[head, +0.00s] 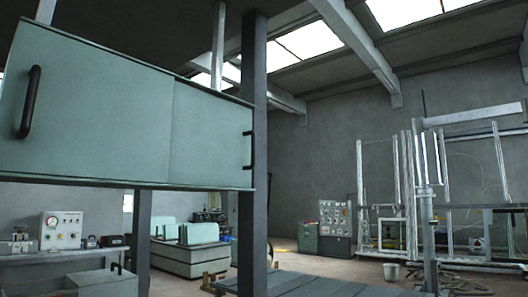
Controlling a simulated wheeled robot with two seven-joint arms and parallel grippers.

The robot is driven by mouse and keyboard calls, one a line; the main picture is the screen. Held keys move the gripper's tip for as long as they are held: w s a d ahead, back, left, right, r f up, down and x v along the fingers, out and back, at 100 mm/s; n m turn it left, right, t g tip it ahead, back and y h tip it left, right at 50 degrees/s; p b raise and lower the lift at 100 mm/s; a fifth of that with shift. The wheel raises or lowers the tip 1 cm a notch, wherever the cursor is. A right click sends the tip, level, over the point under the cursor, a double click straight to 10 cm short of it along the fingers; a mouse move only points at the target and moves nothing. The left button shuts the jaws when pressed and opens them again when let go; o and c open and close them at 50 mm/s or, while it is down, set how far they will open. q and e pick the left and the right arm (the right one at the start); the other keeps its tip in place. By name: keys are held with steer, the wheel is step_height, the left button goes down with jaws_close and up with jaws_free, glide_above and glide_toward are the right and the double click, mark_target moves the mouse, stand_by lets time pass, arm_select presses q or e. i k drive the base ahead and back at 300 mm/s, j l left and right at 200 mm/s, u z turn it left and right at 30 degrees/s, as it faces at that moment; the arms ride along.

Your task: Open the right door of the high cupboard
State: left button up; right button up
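The high cupboard (100,184) hangs at the upper left of the head view, a wide pale green box. Its right door (208,135) is a flat panel with a black vertical handle (250,150) at its right edge. The left door (90,105) has a black vertical handle (28,102) near its left edge. Both doors look closed, meeting at a seam in the middle. Neither of my grippers is in view.
A dark post (252,215) stands right beside the cupboard's right end. Below are a workbench with a gauge box (61,230) and a low grey-green cabinet (190,260). A metal frame rack (410,200) stands at the right.

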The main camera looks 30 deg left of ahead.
mark_target(213, 138)
steer(key=i+l+u, duration=0.1)
steer(key=i+u, duration=0.3)
steer(key=i+l+u, duration=0.25)
steer(key=i+u, duration=0.15)
steer(key=i+l+u, duration=0.7)
steer(key=l+u, duration=0.25)
steer(key=i+l+u, duration=0.3)
steer(key=l+u, duration=0.25)
steer(key=i+l+u, duration=0.1)
steer(key=l+u, duration=0.2)
steer(key=l, duration=0.2)
steer(key=l+u, duration=0.2)
steer(key=l, duration=0.35)
